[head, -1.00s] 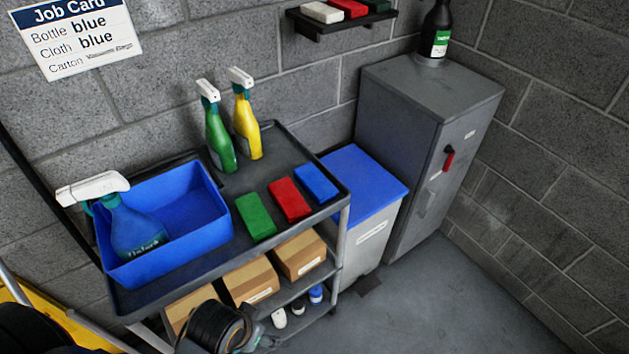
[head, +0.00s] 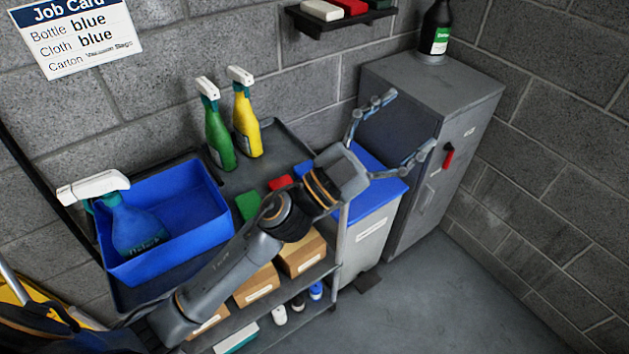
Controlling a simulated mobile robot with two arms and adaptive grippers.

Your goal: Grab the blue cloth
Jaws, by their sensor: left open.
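The blue cloth (head: 302,169) lies on the cart's top shelf at its right end. Only a small part of it shows, as my left gripper covers the rest. The red cloth (head: 280,183) and the green cloth (head: 247,205) lie to its left, partly behind my arm. My left gripper (head: 409,122) is open and empty. Its fingers are spread and point right, past the cart's edge, in front of the blue-lidded bin and the grey cabinet. My right gripper is not in view.
A blue tub (head: 165,255) on the cart holds a blue spray bottle (head: 135,232). A green bottle (head: 219,140) and a yellow bottle (head: 245,125) stand at the cart's back. A grey cabinet (head: 420,100) stands at the right. Cartons (head: 302,255) sit below.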

